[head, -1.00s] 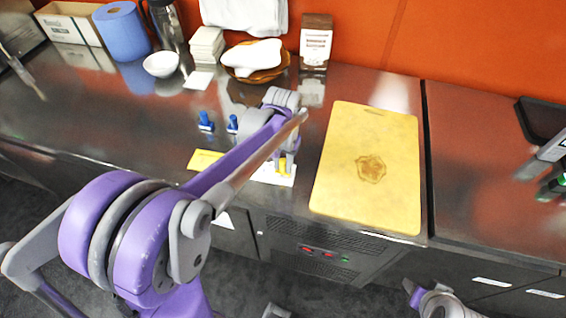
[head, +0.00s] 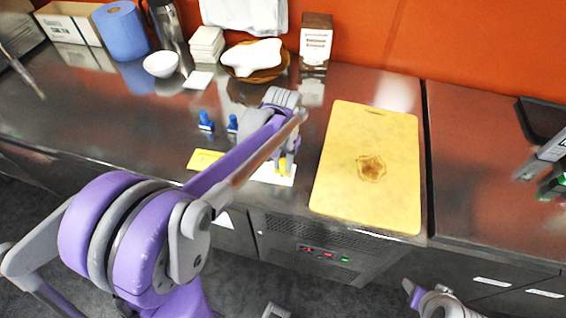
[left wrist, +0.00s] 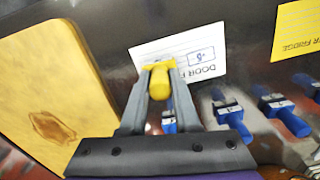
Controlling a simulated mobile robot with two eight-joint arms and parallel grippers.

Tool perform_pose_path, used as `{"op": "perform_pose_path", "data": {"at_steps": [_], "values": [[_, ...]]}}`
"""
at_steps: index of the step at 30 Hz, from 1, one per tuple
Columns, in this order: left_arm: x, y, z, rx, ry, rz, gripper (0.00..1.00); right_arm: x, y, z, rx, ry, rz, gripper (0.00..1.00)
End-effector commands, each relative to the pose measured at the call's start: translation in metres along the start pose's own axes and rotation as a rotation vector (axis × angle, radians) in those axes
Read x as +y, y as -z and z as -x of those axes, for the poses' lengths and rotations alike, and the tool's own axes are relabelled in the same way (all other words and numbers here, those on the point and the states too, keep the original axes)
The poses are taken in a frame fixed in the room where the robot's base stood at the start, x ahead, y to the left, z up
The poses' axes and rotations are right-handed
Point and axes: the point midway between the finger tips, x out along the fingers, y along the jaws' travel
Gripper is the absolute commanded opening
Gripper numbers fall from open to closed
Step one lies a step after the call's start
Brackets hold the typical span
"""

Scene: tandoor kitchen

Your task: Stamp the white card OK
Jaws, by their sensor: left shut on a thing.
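The white card (left wrist: 207,48) lies on the steel counter, with printed lines, upside-down "DOOR" lettering and a small blue box with a mark in it. In the head view the white card (head: 272,172) is partly behind my left arm. My left gripper (left wrist: 160,75) is shut on a yellow-handled stamp (left wrist: 160,84) at the card's edge; I cannot tell whether the stamp touches the card. The head view shows the yellow stamp (head: 283,167) under the gripper. Blue stamps (left wrist: 230,115) stand beside the gripper. My right gripper is not in clear view.
A yellow card (head: 204,160) lies left of the white one. A yellow cutting board (head: 350,180) lies to the right. A white bowl (head: 161,64), a basket (head: 275,72) and a box (head: 315,42) stand at the back. The counter's front edge is close.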

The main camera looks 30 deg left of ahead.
Motion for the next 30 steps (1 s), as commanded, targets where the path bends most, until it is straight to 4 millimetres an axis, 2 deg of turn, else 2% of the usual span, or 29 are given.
{"op": "perform_pose_path", "data": {"at_steps": [5,30], "values": [[0.000,0.000,0.004,0.000,0.000,0.000,0.00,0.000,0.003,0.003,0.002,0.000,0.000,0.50],[0.000,0.001,0.070,0.001,0.000,0.000,0.00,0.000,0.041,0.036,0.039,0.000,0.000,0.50]]}}
